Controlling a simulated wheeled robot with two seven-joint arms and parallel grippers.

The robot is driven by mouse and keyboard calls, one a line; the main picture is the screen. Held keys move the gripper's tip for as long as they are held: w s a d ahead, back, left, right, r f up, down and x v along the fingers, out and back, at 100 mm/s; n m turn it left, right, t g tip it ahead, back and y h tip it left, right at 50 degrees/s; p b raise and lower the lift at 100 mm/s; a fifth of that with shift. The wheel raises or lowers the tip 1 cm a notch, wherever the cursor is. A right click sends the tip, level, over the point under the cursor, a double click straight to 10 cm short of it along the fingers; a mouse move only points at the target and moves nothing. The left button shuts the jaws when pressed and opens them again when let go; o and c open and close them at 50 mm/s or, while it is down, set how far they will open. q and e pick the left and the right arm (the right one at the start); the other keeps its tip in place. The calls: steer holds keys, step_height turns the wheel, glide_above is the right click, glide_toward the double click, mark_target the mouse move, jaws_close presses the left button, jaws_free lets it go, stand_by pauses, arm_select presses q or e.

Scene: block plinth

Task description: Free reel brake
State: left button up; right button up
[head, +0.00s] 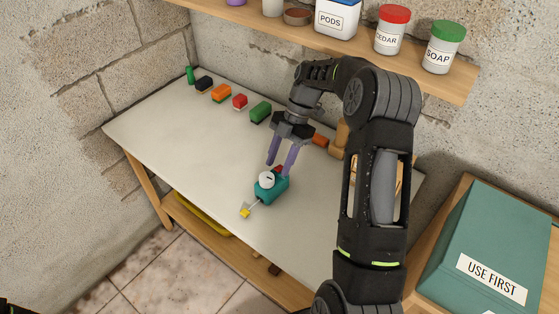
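A small teal device (272,188), which seems to be the reel, sits on the white table top (165,139). It has a white round piece (266,180) on top with a dark mark. A thin rod runs from it toward the front left to a yellow tip (245,212). A small red part (279,170) shows at its back, partly behind a finger. My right gripper (278,168) points down just behind and above the device, its purple fingers apart with nothing clearly between them. I cannot tell whether a fingertip touches the red part. My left gripper is out of view.
Coloured blocks, including a green one (260,112) and a red one (240,101), line the back of the table. A shelf (258,17) with jars is above. A teal box (489,246) stands at right. The table's left and front are clear.

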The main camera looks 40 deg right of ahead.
mark_target(279, 168)
steer(key=shift+r, duration=0.1)
steer(key=shift+r, duration=0.15)
step_height(279, 168, up, 2)
steer(key=shift+r+b, duration=0.1)
steer(key=shift+b, duration=0.3)
step_height(279, 168, up, 7)
steer(key=p, duration=0.7)
steer(key=shift+r, duration=0.15)
